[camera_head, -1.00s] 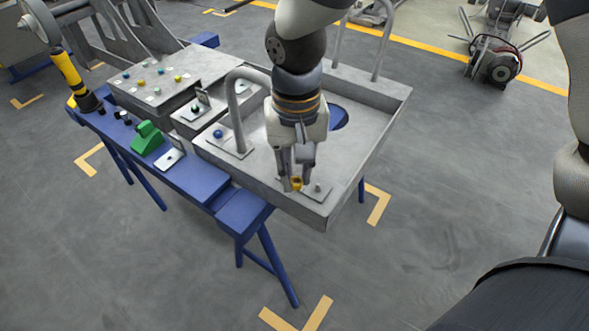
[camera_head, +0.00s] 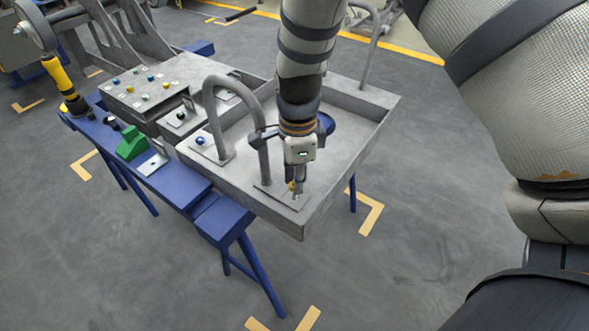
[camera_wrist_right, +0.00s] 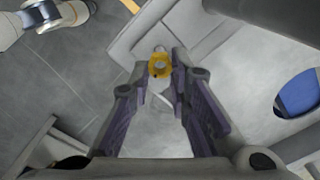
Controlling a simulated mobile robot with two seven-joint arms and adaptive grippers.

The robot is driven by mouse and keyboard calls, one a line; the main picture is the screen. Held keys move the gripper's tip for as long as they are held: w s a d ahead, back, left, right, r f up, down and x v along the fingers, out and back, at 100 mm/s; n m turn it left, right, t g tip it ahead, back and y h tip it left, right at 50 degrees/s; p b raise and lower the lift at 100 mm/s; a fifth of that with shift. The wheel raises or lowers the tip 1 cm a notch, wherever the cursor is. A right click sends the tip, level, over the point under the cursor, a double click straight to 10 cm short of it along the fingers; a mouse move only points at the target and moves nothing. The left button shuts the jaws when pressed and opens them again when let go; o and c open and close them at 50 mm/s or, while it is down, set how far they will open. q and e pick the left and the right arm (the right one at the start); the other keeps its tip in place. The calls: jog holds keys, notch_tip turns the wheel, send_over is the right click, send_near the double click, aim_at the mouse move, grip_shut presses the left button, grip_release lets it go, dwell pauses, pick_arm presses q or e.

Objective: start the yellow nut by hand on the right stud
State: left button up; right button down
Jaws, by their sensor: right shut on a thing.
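My right gripper (camera_head: 296,188) points down at the near corner of the grey chassis tray (camera_head: 340,172). It is shut on the yellow nut (camera_head: 291,186), which is small and partly hidden by the fingers in the head view. In the right wrist view the nut (camera_wrist_right: 160,67) is a yellow ring between the fingertips. The right stud (camera_wrist_right: 160,49) shows as a small grey end just beyond the nut. In the head view a pale stud tip (camera_head: 296,197) shows beside the fingertips. I cannot tell whether nut and stud touch. My left gripper is not in view.
A grey arched handle (camera_head: 264,150) stands close left of the gripper. A blue nut (camera_head: 199,141) sits on a plate left of the handle. A green block (camera_head: 132,143) and a yellow-black tool (camera_head: 62,80) are on the blue bench (camera_head: 180,185). Open floor lies in front.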

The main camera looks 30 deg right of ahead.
jog(key=n, duration=0.3)
jog(key=shift+f, duration=0.35)
jog(key=n+b, duration=0.1)
jog(key=n, duration=0.3)
jog(key=shift+w+f+b, duration=0.1)
jog(key=shift+f+b, duration=0.05)
jog(key=shift+b, duration=0.15)
jog(key=n, duration=0.2)
jog(key=r+n+p, duration=0.1)
jog(key=n, duration=0.1)
jog(key=shift+w+r+n, duration=0.1)
jog(key=shift+w+n, duration=0.1)
jog(key=shift+n, duration=0.2)
jog(key=shift+n+p, duration=0.3)
jog(key=shift+n, duration=0.5)
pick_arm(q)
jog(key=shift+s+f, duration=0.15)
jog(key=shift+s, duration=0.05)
pick_arm(e)
jog(key=shift+a+f+n, duration=0.1)
jog(key=shift+f+n, duration=0.15)
jog(key=shift+n, duration=0.55)
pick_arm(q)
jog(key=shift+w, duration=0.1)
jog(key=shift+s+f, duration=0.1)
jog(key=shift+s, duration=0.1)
pick_arm(e)
jog(key=shift+f, duration=1.15)
